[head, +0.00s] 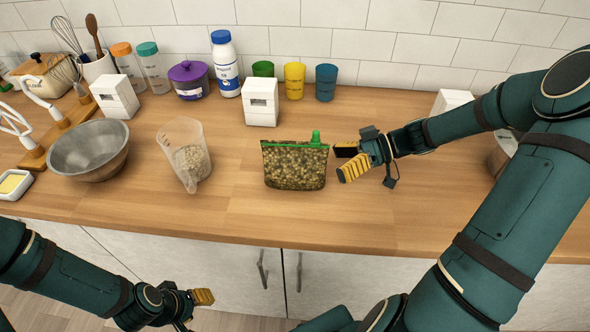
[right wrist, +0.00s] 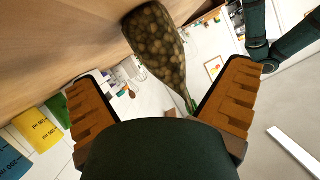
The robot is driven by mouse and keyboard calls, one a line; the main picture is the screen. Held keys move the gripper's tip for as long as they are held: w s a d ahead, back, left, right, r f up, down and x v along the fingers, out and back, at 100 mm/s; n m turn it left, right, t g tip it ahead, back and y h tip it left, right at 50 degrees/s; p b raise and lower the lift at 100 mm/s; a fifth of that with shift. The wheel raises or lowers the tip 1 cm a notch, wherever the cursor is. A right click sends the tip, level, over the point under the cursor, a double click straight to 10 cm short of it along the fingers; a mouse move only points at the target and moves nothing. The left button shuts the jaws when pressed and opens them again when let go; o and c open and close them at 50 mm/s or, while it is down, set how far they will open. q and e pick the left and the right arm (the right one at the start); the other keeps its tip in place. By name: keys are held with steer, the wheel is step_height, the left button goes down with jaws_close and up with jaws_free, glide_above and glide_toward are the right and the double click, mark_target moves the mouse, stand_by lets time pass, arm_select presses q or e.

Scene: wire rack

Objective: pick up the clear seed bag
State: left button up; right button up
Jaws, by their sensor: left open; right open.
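The clear seed bag (head: 294,168) stands on the wooden counter near its front edge, filled with brownish seeds, with a green top strip and green spout. My right gripper (head: 343,163) is open just to the right of the bag, its yellow fingers pointing at it, apart from it in the head view. In the right wrist view the bag (right wrist: 157,48) shows ahead, between and beyond the two open fingers (right wrist: 165,100), with nothing held. My left gripper (head: 203,297) is low in front of the cabinets, below the counter edge, open and away from the bag.
A clear measuring jug (head: 187,155) with pale contents stands left of the bag, and a metal bowl (head: 90,150) is farther left. Behind are a white block (head: 261,102), green, yellow (head: 294,80) and blue cups, and a white bottle (head: 225,65).

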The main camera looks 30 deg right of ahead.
mark_target(316, 167)
steer(key=x, duration=0.3)
steer(key=b+x, duration=0.1)
steer(key=x, duration=0.1)
steer(key=shift+w+r, duration=0.1)
steer(key=shift+w, duration=0.2)
steer(key=c, duration=1.5)
